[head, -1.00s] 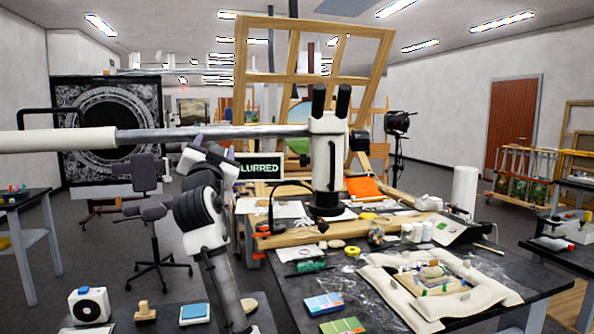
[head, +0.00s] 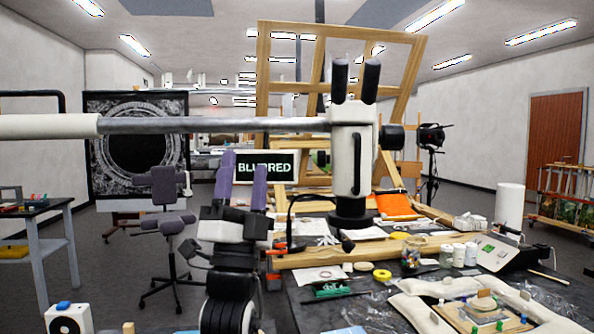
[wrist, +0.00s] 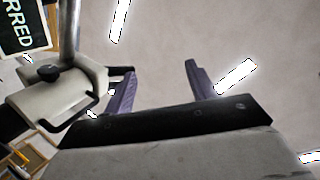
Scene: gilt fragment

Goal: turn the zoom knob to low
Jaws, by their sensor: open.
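The white microscope head (head: 353,162) with two black eyepieces hangs on a long horizontal boom, above the cluttered bench. A black knob (head: 391,138) sticks out of its right side; its setting cannot be read. My gripper (head: 243,157) is left of the microscope and apart from it, with purple fingers pointing up, open and empty. In the wrist view, my gripper (wrist: 160,68) shows empty space and ceiling between its fingers. A pale microscope part (wrist: 60,95) with a dark knob-like piece (wrist: 47,73) lies left of them. A screen (head: 267,167) behind my gripper reads "BLURRED", partly covered by a finger.
The boom (head: 215,125) crosses above my gripper. A wooden easel frame (head: 268,60) stands behind the microscope. The bench holds an orange cloth (head: 395,204), jars (head: 459,255), yellow tape (head: 382,275) and a padded tray (head: 425,310). A stool (head: 165,220) stands on open floor at left.

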